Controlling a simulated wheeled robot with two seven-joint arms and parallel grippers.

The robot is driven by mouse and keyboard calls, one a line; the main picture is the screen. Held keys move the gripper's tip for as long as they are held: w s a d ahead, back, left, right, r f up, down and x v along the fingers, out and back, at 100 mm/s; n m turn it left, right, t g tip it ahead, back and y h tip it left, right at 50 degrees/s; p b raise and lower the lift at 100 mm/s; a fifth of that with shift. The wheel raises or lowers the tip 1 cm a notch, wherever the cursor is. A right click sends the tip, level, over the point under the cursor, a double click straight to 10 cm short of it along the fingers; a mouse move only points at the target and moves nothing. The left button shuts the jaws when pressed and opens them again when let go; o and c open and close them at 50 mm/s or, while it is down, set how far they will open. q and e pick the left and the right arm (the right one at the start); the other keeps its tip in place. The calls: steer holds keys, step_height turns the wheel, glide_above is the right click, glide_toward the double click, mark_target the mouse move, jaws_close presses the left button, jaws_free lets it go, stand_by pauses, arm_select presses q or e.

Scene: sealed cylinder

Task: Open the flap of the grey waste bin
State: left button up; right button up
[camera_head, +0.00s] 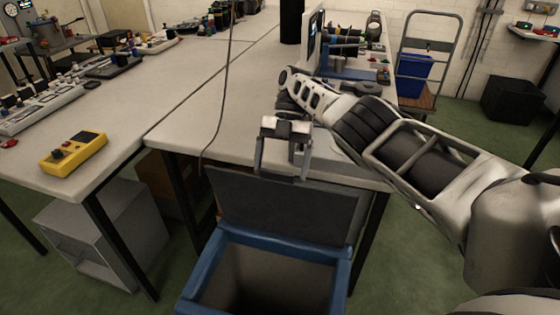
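The waste bin (196,280) stands at the bottom centre, in front of the table. It shows a blue rim and a dark, open inside. Its dark grey flap (285,212) stands raised at the back of the rim, so the mouth of the bin is uncovered. My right gripper (282,172) hangs at the top edge of the flap with its fingers pointing down. The fingers are spread apart with nothing between them that I can make out. I cannot tell whether a fingertip touches the flap. My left gripper is not in view.
A light work table (195,115) lies behind the bin, its front edge close to the flap. A yellow device (75,153) lies on the left table. A grey cabinet (105,235) stands below it. A thin cable (224,95) hangs down to the table edge. A hand truck (428,60) stands at the back right.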

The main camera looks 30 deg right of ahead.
steer(key=shift+d+f, duration=0.1)
steer(key=shift+f, duration=0.05)
steer(key=shift+r+p, duration=0.55)
steer(key=shift+r, duration=0.1)
step_height(320, 180, up, 3)
steer(key=p, duration=0.3)
steer(key=shift+d+f+b, duration=0.15)
steer(key=shift+f+b, duration=0.05)
steer(key=shift+b, duration=0.2)
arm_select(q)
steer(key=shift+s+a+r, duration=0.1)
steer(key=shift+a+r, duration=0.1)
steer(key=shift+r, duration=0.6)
arm_select(e)
steer(key=s+a+r, duration=0.2)
steer(key=s+r, duration=0.1)
steer(key=s, duration=0.1)
steer(key=s+a+r, duration=0.3)
steer(key=s, duration=0.1)
steer(key=s+a+r, duration=0.2)
steer(key=s+r, duration=0.1)
steer(key=s, duration=0.1)
steer(key=shift+a+r, duration=0.1)
steer(key=shift+a, duration=0.05)
